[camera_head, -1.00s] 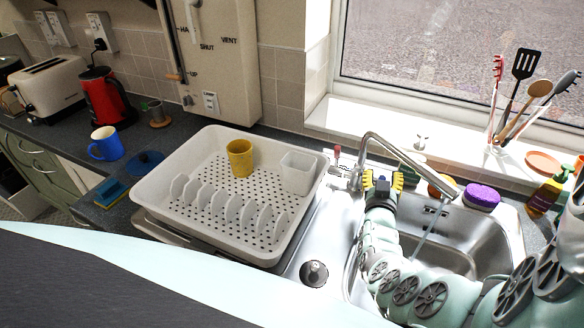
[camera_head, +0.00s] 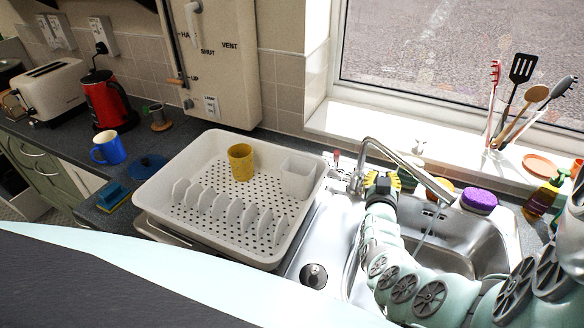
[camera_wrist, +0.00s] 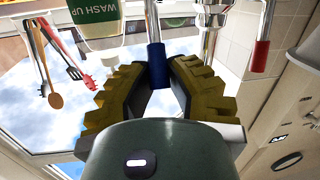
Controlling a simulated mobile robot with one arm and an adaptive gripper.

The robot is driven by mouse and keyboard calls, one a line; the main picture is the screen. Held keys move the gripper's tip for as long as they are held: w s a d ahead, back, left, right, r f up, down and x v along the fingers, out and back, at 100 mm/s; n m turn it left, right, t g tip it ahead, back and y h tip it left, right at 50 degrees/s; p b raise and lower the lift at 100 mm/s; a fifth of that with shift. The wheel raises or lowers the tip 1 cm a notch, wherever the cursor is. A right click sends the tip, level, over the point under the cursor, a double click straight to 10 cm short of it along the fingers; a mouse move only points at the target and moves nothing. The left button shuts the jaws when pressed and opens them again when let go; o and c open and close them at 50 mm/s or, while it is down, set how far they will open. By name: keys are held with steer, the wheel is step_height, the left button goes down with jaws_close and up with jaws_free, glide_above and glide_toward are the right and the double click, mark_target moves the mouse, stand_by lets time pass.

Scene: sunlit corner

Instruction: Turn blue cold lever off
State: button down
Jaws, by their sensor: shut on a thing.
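The blue cold lever (camera_wrist: 155,62) shows in the wrist view as an upright blue grip between the yellow ribbed fingers of my gripper (camera_wrist: 166,66). My gripper is shut on it. In the head view my gripper (camera_head: 381,183) is at the base of the chrome tap (camera_head: 372,150), and its fingers and wrist hide the blue lever. The red lever (camera_wrist: 260,57) stands apart to the right in the wrist view and left of the tap in the head view (camera_head: 336,156). A thin pale stream, apparently water, falls from the spout into the sink (camera_head: 470,238).
A white dish rack (camera_head: 165,205) holding a yellow cup (camera_head: 241,162) stands left of the sink. A purple sponge (camera_head: 479,201) and a wash-up bottle (camera_wrist: 98,28) are close to the tap. Utensils (camera_head: 512,120) stand on the windowsill.

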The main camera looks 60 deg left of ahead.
steer(key=shift+w+a+r+g+h+p, duration=0.35)
steer(key=shift+w+g+h+p, duration=0.15)
steer(key=shift+w+g+h, duration=0.15)
steer(key=shift+s, duration=0.15)
steer(key=c, duration=0.9)
jaws_free()
steer(key=shift+s+d, duration=0.1)
steer(key=shift+s, duration=0.25)
steer(key=shift+s+d+r, duration=0.15)
steer(key=shift+s+d, duration=0.1)
steer(key=shift+s, duration=0.15)
steer(key=shift+v, duration=5.2)
